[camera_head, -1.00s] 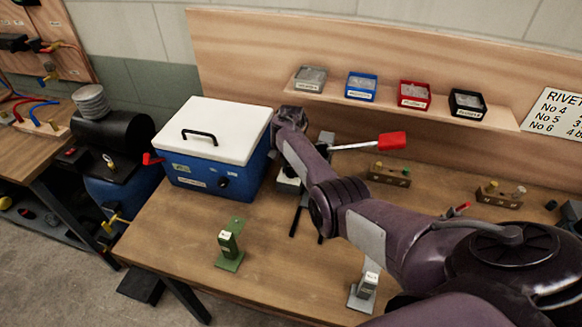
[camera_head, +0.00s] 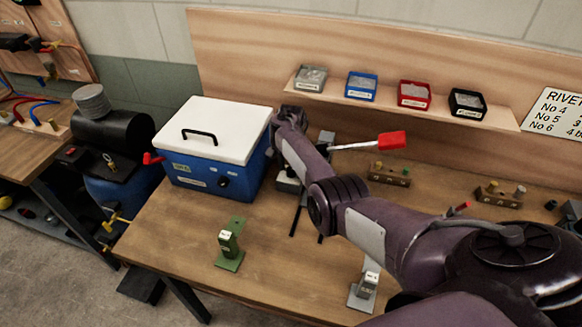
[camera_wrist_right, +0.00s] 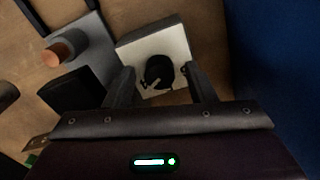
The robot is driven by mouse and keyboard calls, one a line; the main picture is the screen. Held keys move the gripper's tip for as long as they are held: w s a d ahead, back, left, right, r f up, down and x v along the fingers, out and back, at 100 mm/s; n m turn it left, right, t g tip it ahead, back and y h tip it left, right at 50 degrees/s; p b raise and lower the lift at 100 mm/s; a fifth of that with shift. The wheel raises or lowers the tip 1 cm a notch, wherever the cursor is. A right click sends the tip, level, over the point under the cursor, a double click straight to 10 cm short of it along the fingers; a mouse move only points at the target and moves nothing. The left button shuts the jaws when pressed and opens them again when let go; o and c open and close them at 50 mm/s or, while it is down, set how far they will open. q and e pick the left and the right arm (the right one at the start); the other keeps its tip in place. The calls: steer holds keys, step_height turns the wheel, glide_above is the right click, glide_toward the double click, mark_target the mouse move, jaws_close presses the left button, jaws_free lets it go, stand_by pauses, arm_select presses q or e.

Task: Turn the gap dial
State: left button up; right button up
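The gap dial (camera_wrist_right: 159,72) is a round black knob on a white plate (camera_wrist_right: 178,52) in the right wrist view. My right gripper (camera_wrist_right: 158,74) is open, with one finger to each side of the knob and a gap visible on both sides. I cannot tell how deep the fingers reach around it. In the head view my right wrist (camera_head: 291,118) is over the bench beside the blue box, and my arm hides the dial and the fingers. A tool with a red-handled lever (camera_head: 391,140) stands behind my arm. My left gripper is not in view.
A blue box with a white lid (camera_head: 222,130) stands close left of my wrist; its blue side (camera_wrist_right: 270,60) fills the wrist view's right edge. A green stand (camera_head: 230,245) and a grey stand (camera_head: 365,290) are near the bench front. Bins (camera_head: 413,94) sit on the shelf.

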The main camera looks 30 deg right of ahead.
step_height(320, 180, up, 8)
steer(key=shift+f, duration=0.1)
stand_by(0.5)
stand_by(0.4)
